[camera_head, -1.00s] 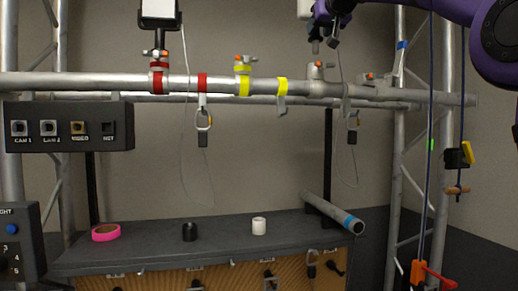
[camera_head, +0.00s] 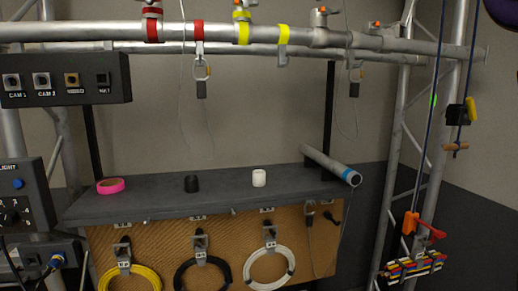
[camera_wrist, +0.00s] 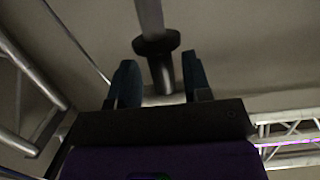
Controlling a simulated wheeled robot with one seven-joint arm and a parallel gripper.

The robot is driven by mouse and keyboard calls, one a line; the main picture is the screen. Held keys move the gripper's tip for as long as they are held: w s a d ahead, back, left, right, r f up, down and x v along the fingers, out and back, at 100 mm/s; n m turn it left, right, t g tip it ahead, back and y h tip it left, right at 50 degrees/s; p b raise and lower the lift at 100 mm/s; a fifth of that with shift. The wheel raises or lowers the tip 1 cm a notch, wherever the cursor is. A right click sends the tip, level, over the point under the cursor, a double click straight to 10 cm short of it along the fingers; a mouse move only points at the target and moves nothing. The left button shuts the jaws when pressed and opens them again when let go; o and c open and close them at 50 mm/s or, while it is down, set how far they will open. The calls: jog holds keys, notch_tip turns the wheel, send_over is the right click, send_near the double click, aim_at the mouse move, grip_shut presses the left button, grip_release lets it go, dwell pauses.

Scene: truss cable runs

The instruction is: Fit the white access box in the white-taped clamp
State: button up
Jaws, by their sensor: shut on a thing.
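My gripper (camera_wrist: 160,66) shows in the wrist view, its two dark fingers on either side of a grey stem (camera_wrist: 151,18) with a dark round flange. I cannot make out the white box's body in the wrist view. In the head view my gripper is out of frame. A clamp (camera_head: 320,17) with an orange-tipped lever stands on the front rail, right of the yellow-taped one. It looks pale, but white tape on it is hard to tell from bare metal. Nothing is seen seated in it.
The silver rail (camera_head: 110,31) also bears a red-taped clamp (camera_head: 152,26) and a yellow-taped clamp (camera_head: 242,30). Thin tethers hang below. Blue ropes (camera_head: 424,130) hang at right. A dark shelf (camera_head: 225,198) holds tape rolls and a grey tube (camera_head: 330,166).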

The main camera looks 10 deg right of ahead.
notch_tip(320, 180, down, 7)
dwell(4.5)
jog(key=o, duration=1.2)
jog(key=shift+r, duration=0.1)
jog(key=shift+c, duration=0.2)
jog(key=a+v, duration=0.1)
jog(key=v, duration=1)
jog(key=shift+d, duration=0.45)
jog(key=s+f+g, duration=0.3)
jog(key=s+f, duration=0.7)
jog(key=f, duration=0.5)
jog(key=s+f+g+h, duration=0.1)
jog(key=s+f+g, duration=0.3)
jog(key=s+f, duration=0.6)
jog(key=s+f+m+g, duration=0.1)
jog(key=s+f+g, duration=0.2)
jog(key=s+f, duration=0.8)
notch_tip(320, 180, down, 9)
jog(key=shift+r+g, duration=0.1)
jog(key=shift+g, duration=0.2)
